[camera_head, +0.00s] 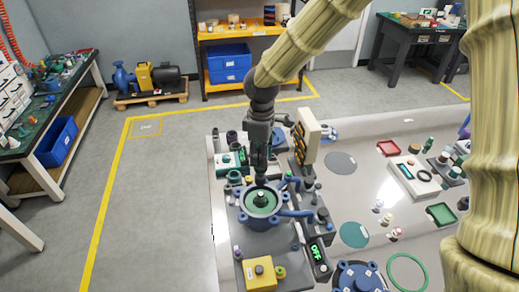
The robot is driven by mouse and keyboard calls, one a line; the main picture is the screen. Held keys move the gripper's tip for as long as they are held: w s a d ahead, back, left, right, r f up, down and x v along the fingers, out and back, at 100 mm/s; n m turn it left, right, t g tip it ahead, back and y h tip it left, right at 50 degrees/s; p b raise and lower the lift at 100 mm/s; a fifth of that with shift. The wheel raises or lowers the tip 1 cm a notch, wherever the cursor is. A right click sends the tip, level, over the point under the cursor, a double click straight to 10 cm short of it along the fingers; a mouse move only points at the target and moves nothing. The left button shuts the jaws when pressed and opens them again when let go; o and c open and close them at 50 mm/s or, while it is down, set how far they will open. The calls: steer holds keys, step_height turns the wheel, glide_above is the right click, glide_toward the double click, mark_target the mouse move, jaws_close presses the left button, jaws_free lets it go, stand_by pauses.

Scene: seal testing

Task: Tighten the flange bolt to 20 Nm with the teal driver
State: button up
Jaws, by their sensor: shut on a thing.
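My gripper (259,158) points straight down over the left part of the table. It is shut on a dark, upright tool with teal-green parts, which I take for the teal driver (261,179); the fingers hide most of it. The tool's lower end is just above or touching the middle of a blue round flanged body (246,214) with a green centre and side handles. I cannot tell whether it sits on a bolt; the bolt is not clearly visible. A second blue flange (359,278) with bolts around its rim is cut off at the bottom edge.
A tall beige panel (304,136) stands close right of my gripper. A dark unit with a lit green "OFF" display (317,252) and a yellow button box (260,273) stand in front. The pale table (365,192) has bare patches between discs, rings and trays at right.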

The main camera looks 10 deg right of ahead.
mark_target(261, 170)
steer(key=shift+s+f, duration=0.15)
steer(key=f+b, duration=0.2)
steer(key=shift+w+a+f, duration=0.1)
steer(key=shift+w+f, duration=0.2)
steer(key=shift+w, duration=0.1)
steer(key=shift+f+b, duration=0.35)
steer(key=shift+s+f+b, duration=0.3)
steer(key=shift+b, duration=0.1)
steer(key=shift+w+f, duration=0.2)
steer(key=shift+f, duration=0.05)
steer(key=shift+s+r, duration=0.1)
steer(key=shift+s, duration=0.05)
steer(key=shift+p, duration=0.5)
stand_by(0.6)
steer(key=shift+f+b, duration=0.4)
steer(key=shift+f, duration=0.6)
stand_by(1.4)
